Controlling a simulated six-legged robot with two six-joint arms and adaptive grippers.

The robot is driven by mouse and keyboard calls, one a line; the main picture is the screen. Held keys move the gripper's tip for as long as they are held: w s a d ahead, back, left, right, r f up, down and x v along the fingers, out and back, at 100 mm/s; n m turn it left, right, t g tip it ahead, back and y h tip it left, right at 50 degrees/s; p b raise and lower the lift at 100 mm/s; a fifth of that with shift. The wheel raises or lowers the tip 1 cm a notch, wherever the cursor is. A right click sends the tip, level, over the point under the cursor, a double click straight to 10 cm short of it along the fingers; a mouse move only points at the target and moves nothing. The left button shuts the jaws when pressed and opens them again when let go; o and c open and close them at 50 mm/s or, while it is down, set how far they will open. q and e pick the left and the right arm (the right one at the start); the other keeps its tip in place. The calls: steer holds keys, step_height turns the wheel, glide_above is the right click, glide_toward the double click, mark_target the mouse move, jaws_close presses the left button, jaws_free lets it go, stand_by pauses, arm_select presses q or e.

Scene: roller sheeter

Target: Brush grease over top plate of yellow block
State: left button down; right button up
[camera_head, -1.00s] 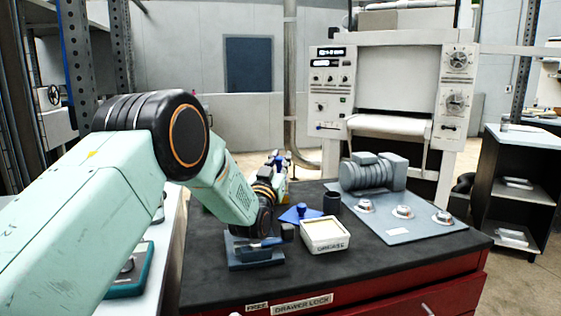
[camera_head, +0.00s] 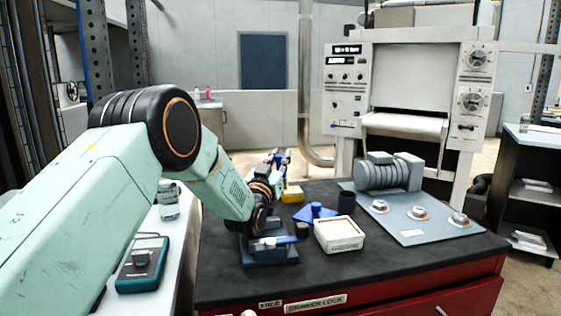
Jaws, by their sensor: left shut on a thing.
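A small yellow block (camera_head: 293,193) sits at the far left of the dark tabletop, just right of my left wrist; its top plate is too small to make out. A square white grease tub (camera_head: 338,235) with a pale top stands near the front middle. My left gripper (camera_head: 281,158) is past the bent wrist, above and behind the block in the picture, apart from it. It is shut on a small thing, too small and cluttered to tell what. A dark blue stand (camera_head: 268,253) with a blue bar across it lies in front of my wrist. My right gripper is out of view.
A blue piece (camera_head: 315,211) and black cup (camera_head: 346,201) stand behind the tub. A grey plate (camera_head: 440,226) carries a motor-like body (camera_head: 389,172) and several round fittings. A teal device (camera_head: 142,263) lies on the left bench. The sheeter (camera_head: 345,118) stands behind.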

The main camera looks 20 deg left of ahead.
arm_select(q)
steer(key=shift+w+d+b, duration=0.75)
steer(key=shift+w+d, duration=0.5)
steer(key=shift+d, duration=0.55)
steer(key=shift+s+a+p, duration=0.3)
steer(key=shift+s+a, duration=0.4)
steer(key=shift+a, duration=0.2)
steer(key=shift+s+a+p, duration=0.25)
steer(key=shift+s+a, duration=0.4)
steer(key=shift+a, duration=0.25)
steer(key=shift+r+p, duration=2)
steer(key=shift+r, duration=1)
steer(key=shift+w+r+p, duration=0.1)
steer(key=shift+r+p, duration=0.25)
steer(key=shift+r, duration=0.15)
steer(key=shift+r+p, duration=0.6)
steer(key=shift+r, duration=0.5)
